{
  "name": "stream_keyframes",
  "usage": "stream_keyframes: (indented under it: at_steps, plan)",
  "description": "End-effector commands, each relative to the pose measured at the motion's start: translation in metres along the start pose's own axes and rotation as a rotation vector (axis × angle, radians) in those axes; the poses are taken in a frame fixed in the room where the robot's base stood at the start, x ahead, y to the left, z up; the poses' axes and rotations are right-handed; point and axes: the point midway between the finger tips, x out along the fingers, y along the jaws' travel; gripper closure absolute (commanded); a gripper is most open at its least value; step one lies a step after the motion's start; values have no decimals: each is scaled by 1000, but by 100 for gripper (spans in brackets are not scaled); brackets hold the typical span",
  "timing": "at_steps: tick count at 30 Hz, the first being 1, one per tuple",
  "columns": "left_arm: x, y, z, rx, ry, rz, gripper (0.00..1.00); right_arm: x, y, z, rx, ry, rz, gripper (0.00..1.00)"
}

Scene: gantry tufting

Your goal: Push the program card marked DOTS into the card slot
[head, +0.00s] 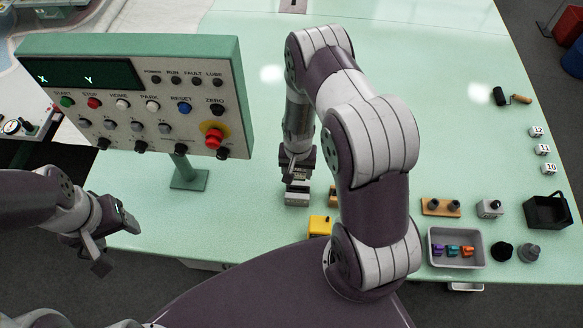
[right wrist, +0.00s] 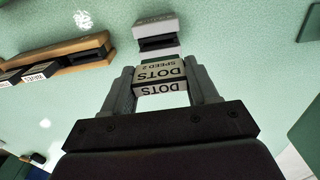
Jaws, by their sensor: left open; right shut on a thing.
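The program card marked DOTS (right wrist: 160,74) is between the fingers of my right gripper (right wrist: 163,92) in the right wrist view, which also shows the words SPEED 2 on it. A small grey block with a dark slot (right wrist: 155,26) lies just beyond the card, roughly in line with it. I cannot tell whether the card's far end touches it. In the head view my right gripper (head: 297,166) points down just above the grey slot block (head: 297,200). My left gripper (head: 104,250) is open and empty at the lower left, away from the card.
A wooden card rack (right wrist: 60,58) with labelled cards stands beside the slot block. The control panel (head: 135,95) rises on the left. A yellow block (head: 319,226) sits near the table's front edge. A tray (head: 440,236) and a black bin (head: 546,211) stand at the right.

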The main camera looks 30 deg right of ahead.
Motion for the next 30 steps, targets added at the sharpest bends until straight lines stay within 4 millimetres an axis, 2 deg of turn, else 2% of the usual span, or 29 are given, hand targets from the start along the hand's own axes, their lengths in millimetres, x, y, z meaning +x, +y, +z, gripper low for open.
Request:
stream_keyframes:
  at_steps: [21, 24, 30]
  plan:
    - [44, 0, 5, 0, 0, 0, 38, 54, 0, 0, 0, 0, 0, 78]
    - [40, 0, 5, 0, 0, 0, 38, 49, 0, 0, 0, 1, 0, 78]
    - [42, 0, 5, 0, 1, 0, 38, 52, -1, 0, 0, 1, 1, 78]
